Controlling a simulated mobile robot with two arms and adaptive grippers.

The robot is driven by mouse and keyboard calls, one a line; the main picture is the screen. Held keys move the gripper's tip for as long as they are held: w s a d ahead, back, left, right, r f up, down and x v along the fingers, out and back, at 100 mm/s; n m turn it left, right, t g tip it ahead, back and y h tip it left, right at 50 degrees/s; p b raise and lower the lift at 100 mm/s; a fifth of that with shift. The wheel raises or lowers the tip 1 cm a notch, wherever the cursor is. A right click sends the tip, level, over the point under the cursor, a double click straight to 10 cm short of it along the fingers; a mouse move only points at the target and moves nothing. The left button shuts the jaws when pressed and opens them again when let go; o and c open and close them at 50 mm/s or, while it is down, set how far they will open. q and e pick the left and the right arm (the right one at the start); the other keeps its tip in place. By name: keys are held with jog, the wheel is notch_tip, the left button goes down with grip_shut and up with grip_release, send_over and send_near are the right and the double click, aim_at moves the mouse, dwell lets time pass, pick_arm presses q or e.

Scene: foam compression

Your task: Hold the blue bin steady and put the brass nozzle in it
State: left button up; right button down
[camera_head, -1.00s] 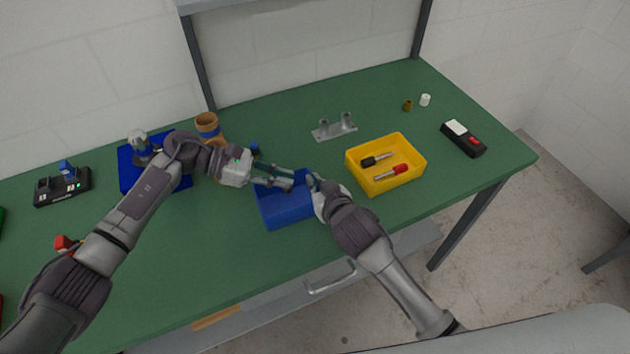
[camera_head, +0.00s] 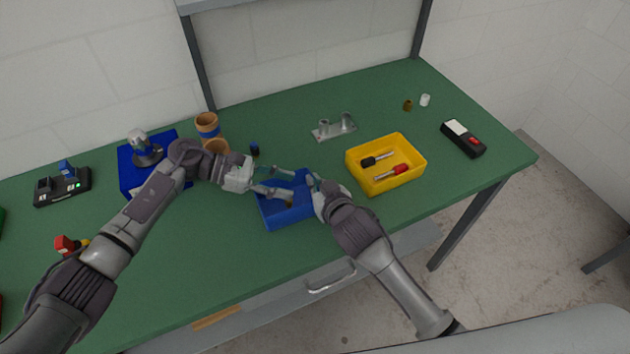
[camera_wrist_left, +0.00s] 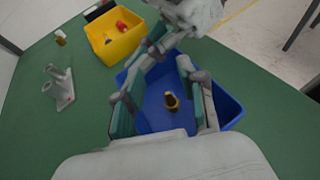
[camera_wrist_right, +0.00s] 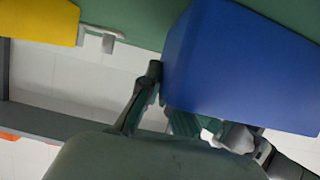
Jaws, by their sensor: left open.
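The blue bin (camera_head: 287,216) is on the green table, near its front edge. The brass nozzle (camera_wrist_left: 172,103) stands on the bin's floor in the left wrist view, apart from both fingers. My left gripper (camera_head: 277,182) is open over the bin, with its fingers (camera_wrist_left: 163,104) spread on either side of the nozzle. My right gripper (camera_head: 316,186) is at the bin's right wall and appears shut on it. In the right wrist view the bin (camera_wrist_right: 240,70) fills the right side and partly hides the fingers.
A yellow bin (camera_head: 384,185) with a black and a red-handled tool stands to the right. A grey metal bracket (camera_head: 334,129) lies behind. A blue tray (camera_head: 130,177) with a grey fixture and a brown cup (camera_head: 207,124) stand left and behind. A black meter (camera_head: 463,139) lies far right.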

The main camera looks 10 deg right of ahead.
pick_arm(q)
jog(key=v, duration=1.2)
jog(key=shift+a+f, duration=0.1)
pick_arm(e)
jog(key=c, duration=1.2)
grip_release()
jog(key=shift+c, duration=0.2)
jog(key=v, duration=1.2)
